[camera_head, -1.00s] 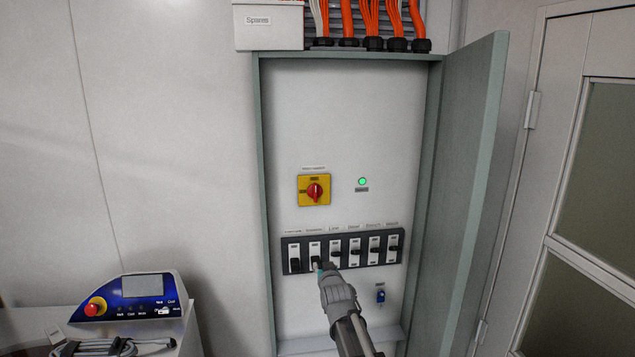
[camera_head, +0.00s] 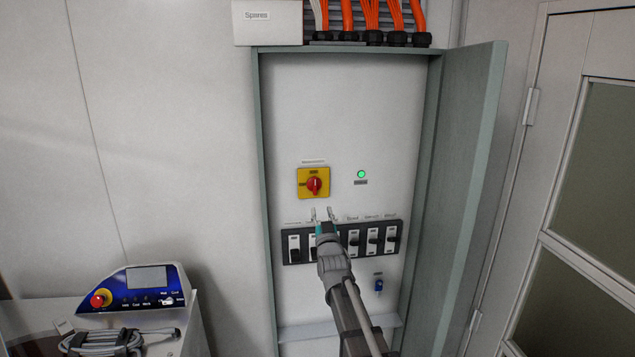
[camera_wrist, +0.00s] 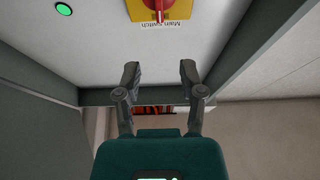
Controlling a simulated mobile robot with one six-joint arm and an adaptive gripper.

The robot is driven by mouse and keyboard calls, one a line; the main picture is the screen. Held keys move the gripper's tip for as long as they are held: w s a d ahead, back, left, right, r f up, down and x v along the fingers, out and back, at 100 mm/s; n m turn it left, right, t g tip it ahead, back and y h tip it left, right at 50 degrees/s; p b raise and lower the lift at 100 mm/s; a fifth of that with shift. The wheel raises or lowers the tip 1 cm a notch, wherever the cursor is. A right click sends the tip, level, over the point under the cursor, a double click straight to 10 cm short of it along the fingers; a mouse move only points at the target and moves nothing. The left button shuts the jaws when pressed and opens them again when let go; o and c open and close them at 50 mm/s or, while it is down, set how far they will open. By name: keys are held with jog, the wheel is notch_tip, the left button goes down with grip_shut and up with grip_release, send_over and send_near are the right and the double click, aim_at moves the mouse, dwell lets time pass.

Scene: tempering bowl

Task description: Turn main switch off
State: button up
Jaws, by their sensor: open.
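The main switch (camera_head: 314,183) is a red rotary knob on a yellow square plate, on the back panel of the open cabinet. In the wrist view the red knob and yellow plate (camera_wrist: 160,8) show at the top edge, with a "Main switch" label beside them. My gripper (camera_head: 322,213) is in front of the breaker row, just below the main switch in the head view. In the wrist view its two fingers (camera_wrist: 159,72) are apart with nothing between them. The gripper does not touch the knob.
A row of black breakers (camera_head: 372,241) sits below the switch, partly hidden by my gripper. A green lamp (camera_head: 361,174) is lit to the right. A blue key-like item (camera_head: 378,286) is lower. The cabinet door (camera_head: 470,200) stands open at right. A control box (camera_head: 135,289) is at left.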

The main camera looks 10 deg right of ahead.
aim_at(315, 181)
jog(key=shift+w, duration=0.1)
jog(key=p+x, duration=0.5)
jog(key=x, duration=0.8)
jog(key=shift+w, duration=0.25)
jog(key=shift+s+r, duration=0.1)
jog(key=shift+r, duration=0.05)
grip_shut()
